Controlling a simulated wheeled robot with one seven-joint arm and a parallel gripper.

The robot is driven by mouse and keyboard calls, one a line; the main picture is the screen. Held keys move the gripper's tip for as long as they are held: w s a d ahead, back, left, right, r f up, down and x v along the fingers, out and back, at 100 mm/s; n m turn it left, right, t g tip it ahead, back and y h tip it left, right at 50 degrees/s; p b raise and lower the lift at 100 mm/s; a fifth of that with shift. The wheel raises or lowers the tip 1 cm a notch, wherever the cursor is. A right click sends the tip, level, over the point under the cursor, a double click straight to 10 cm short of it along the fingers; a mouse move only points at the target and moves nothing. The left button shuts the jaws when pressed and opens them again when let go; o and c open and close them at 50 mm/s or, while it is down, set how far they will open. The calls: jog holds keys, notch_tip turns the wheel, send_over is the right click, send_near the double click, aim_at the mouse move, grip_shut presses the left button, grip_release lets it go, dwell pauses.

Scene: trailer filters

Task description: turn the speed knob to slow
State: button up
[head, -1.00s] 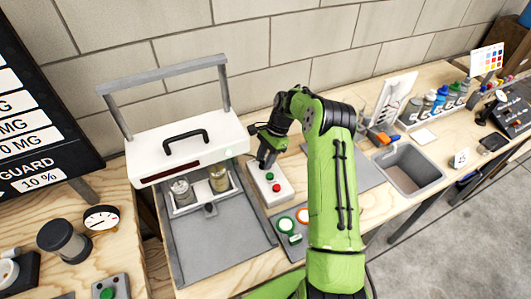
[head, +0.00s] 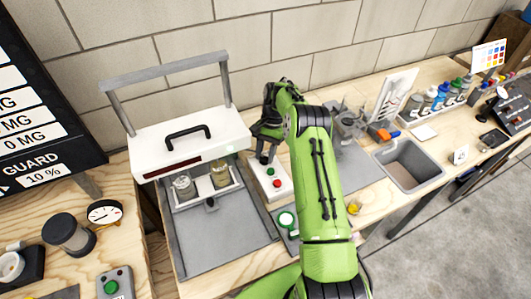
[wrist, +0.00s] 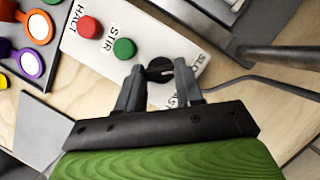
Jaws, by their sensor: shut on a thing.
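The control box (head: 280,187) is white and stands right of the white-hooded machine in the head view. In the wrist view the box (wrist: 78,53) carries a red button (wrist: 89,27) marked HALT, a green button (wrist: 124,48) marked STIR, and the black speed knob (wrist: 158,64). A partly hidden label starting "SLO" is to the knob's upper right; one ending "AST" is below it. My gripper (wrist: 159,73) is shut on the knob, one finger on each side. In the head view my gripper (head: 264,152) covers the knob. I cannot tell exactly where the knob points.
The white-hooded machine (head: 190,145) with glass jars stands close left of my gripper. A grey cable (wrist: 270,88) runs near the knob. A grey bin (head: 410,165) is farther right.

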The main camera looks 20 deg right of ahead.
jog(key=o, duration=1)
jog(key=shift+o, duration=0.2)
jog(key=p+v, duration=0.1)
jog(key=v, duration=0.6)
jog(key=shift+r, duration=0.25)
jog(key=shift+d, duration=0.1)
